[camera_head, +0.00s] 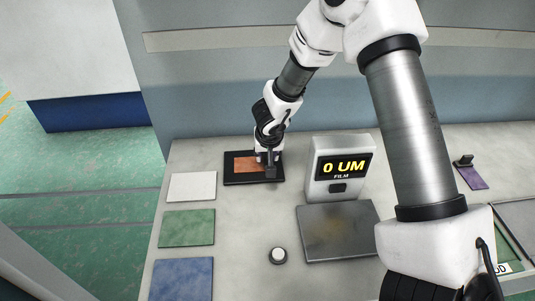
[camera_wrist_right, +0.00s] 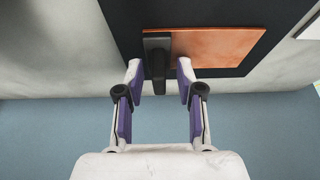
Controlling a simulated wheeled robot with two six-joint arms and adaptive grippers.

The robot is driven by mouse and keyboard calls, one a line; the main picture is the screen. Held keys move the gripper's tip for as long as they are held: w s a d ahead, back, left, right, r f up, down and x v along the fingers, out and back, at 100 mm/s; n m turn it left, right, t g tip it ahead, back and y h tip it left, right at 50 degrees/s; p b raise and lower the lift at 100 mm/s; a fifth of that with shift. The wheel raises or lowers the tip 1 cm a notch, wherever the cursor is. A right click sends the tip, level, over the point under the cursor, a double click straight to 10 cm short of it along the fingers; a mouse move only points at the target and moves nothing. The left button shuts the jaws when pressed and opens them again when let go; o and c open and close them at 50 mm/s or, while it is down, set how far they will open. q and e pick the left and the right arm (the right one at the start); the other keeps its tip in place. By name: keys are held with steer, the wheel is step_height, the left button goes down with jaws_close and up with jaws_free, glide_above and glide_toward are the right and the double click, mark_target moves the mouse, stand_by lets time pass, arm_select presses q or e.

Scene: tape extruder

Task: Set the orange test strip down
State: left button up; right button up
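The orange test strip (camera_head: 245,164) lies flat on a black pad (camera_head: 233,181) at the back left of the worktop. In the right wrist view the orange strip (camera_wrist_right: 220,46) has a black grip block (camera_wrist_right: 157,50) at its near end. My right gripper (camera_head: 268,158) is low over that end. In the wrist view its two purple-lined fingers (camera_wrist_right: 158,80) stand apart on either side of the block, with a gap at each side. It looks open and holds nothing. My left gripper is not in view.
White (camera_head: 192,186), green (camera_head: 187,227) and blue (camera_head: 182,280) plates lie left of the pad. A gauge (camera_head: 338,170) reads "0 UM FILM" to its right, behind a grey plate (camera_head: 338,231). A round button (camera_head: 278,256) stands in front. A purple strip (camera_head: 472,178) lies far right.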

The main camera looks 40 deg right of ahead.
steer(key=shift+r, duration=0.45)
steer(key=p+v, duration=0.5)
steer(key=v, duration=0.6)
steer(key=shift+s+a+r, duration=0.15)
steer(key=shift+r, duration=0.05)
